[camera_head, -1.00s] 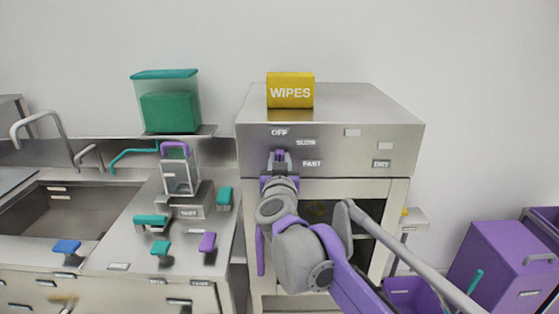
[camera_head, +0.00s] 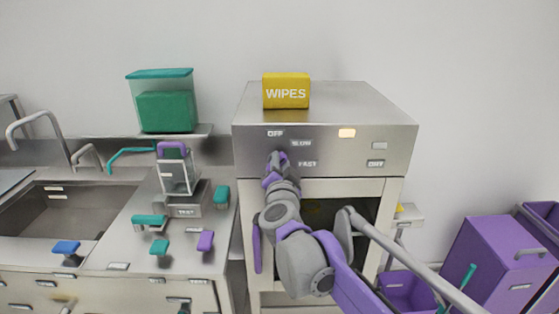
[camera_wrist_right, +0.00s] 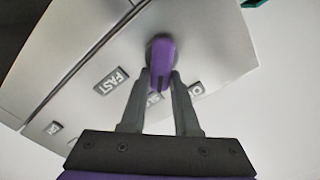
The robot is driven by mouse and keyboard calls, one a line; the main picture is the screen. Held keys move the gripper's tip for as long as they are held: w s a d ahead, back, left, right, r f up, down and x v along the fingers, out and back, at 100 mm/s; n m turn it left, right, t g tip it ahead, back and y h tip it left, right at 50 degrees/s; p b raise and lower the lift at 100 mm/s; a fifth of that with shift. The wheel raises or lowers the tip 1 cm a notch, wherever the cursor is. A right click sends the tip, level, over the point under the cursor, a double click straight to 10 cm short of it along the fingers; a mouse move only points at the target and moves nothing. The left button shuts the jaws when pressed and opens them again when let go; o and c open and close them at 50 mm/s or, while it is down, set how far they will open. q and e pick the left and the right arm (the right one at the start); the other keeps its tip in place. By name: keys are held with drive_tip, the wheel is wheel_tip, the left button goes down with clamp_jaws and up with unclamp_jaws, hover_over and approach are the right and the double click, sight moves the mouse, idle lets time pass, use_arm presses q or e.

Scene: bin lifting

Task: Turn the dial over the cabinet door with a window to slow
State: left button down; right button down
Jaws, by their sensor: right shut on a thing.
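The purple dial (camera_wrist_right: 162,52) sits on the steel panel above the cabinet door with a dark window (camera_head: 361,207). My right gripper (camera_wrist_right: 160,82) is shut on the dial, one finger on each side of its handle. In the wrist view the handle points between the fingers toward the partly hidden SLOW label (camera_wrist_right: 153,99), with FAST (camera_wrist_right: 112,81) and OFF (camera_wrist_right: 196,90) to either side. In the head view my right gripper (camera_head: 277,160) covers most of the dial, beside the SLOW label (camera_head: 301,143). My left gripper is not in view.
A yellow WIPES box (camera_head: 286,91) stands on the cabinet (camera_head: 360,103). A counter with a sink (camera_head: 75,208) and several small handles is at left. Purple bins (camera_head: 500,262) stand at right.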

drive_tip(key=shift+d+f+m, duration=0.1)
drive_tip(key=shift+m, duration=0.5)
drive_tip(key=c, duration=0.6)
unclamp_jaws()
drive_tip(key=shift+c, duration=0.2)
drive_tip(key=shift+s, duration=0.1)
drive_tip(key=s, duration=1)
drive_tip(key=shift+s+b, duration=0.35)
